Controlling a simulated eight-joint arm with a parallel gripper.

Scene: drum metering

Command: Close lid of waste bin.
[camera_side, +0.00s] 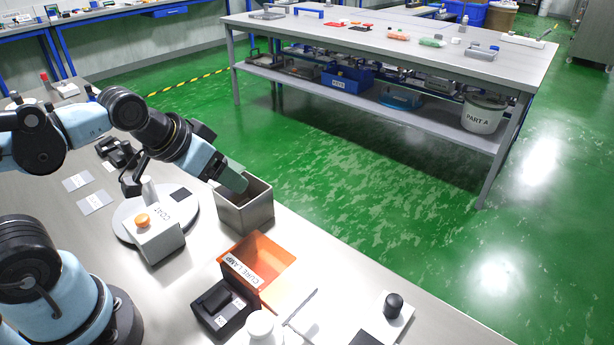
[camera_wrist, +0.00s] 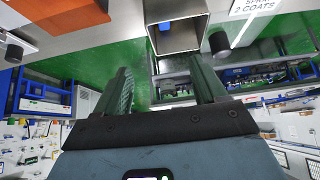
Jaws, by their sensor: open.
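A grey metal bin (camera_side: 246,216) with a square open top stands near the table's far edge; it looks like the waste bin. No separate lid on it can be made out. In the wrist view a grey box-shaped opening, apparently the same bin (camera_wrist: 177,47), shows at the top centre, beyond the fingers. My gripper (camera_side: 236,182) is at the bin's upper left rim in the side view, tilted down to the right; whether it touches the rim cannot be told. In the wrist view my gripper (camera_wrist: 165,82) has its two fingers wide apart with nothing between them.
An orange cure lamp box (camera_side: 262,262) stands just in front of the bin. A white box marked COAT (camera_side: 158,243) with an orange knob sits on a round plate (camera_side: 128,216) to the left. A black device (camera_side: 222,305) and white bottle (camera_side: 262,325) are nearer.

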